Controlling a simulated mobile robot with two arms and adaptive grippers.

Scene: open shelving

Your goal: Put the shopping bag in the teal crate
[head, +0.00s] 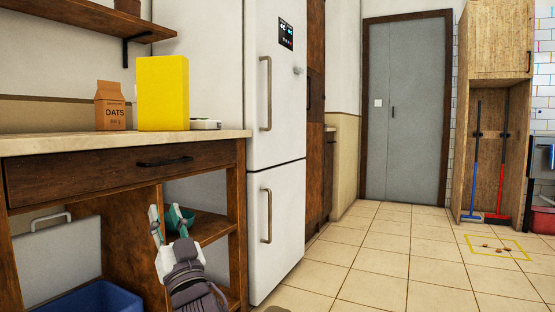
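My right gripper (166,218) comes up from the bottom, in front of the open shelving under the counter. Its fingers look spread, with teal parts at the tips, and nothing shows between them. I cannot tell whether the wider teal piece is a finger or something on the shelf behind. I cannot identify a shopping bag for certain. A pale arched handle (50,217) shows in the left compartment, and I cannot tell what it belongs to. I see no clear teal crate; a blue crate (92,298) is partly cut off at the lower left. My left gripper is out of view.
The wooden counter (60,143) holds an oats carton (111,106), a plain yellow box (163,93) and a small white item (205,124). A white fridge (276,210) stands right of the shelving. The tiled floor is mostly open. A broom cabinet (488,150) stands far right.

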